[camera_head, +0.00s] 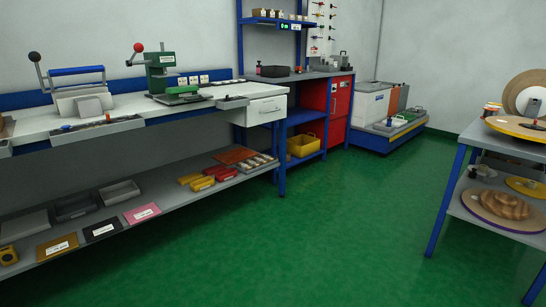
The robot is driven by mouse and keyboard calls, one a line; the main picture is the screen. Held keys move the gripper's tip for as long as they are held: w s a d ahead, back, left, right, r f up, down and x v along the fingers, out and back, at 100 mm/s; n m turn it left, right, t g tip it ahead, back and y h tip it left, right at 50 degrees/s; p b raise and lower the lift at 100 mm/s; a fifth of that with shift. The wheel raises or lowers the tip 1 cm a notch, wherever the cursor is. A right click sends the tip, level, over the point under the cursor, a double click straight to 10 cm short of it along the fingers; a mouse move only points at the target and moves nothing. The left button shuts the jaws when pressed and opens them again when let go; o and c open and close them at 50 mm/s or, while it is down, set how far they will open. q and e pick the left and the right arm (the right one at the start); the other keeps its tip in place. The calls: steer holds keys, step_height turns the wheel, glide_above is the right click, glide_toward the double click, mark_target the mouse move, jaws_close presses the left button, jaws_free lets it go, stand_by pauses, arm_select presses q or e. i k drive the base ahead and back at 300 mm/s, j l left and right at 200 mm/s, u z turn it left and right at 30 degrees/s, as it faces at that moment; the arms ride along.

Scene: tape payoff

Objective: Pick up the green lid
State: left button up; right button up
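I cannot make out the green lid with certainty. A small green item (408,117) lies on the low blue-edged platform at the far back right, too small to identify. A flat green piece (181,90) sits in front of the green press (160,72) on the long white bench; I cannot tell whether it is loose or part of the press. Neither of my grippers is in view.
The long white bench (195,103) with a grey lower shelf (165,205) runs along the left. A red cabinet (338,110) stands at the back. A blue-legged table (480,142) with tape rolls stands at right. The green floor (330,220) between is clear.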

mark_target(172, 90)
steer(key=i+u, duration=0.25)
steer(key=i, duration=0.2)
steer(key=i+l+u, duration=0.2)
steer(key=i, duration=0.25)
steer(key=i+l+u, duration=0.25)
steer(key=i, duration=0.2)
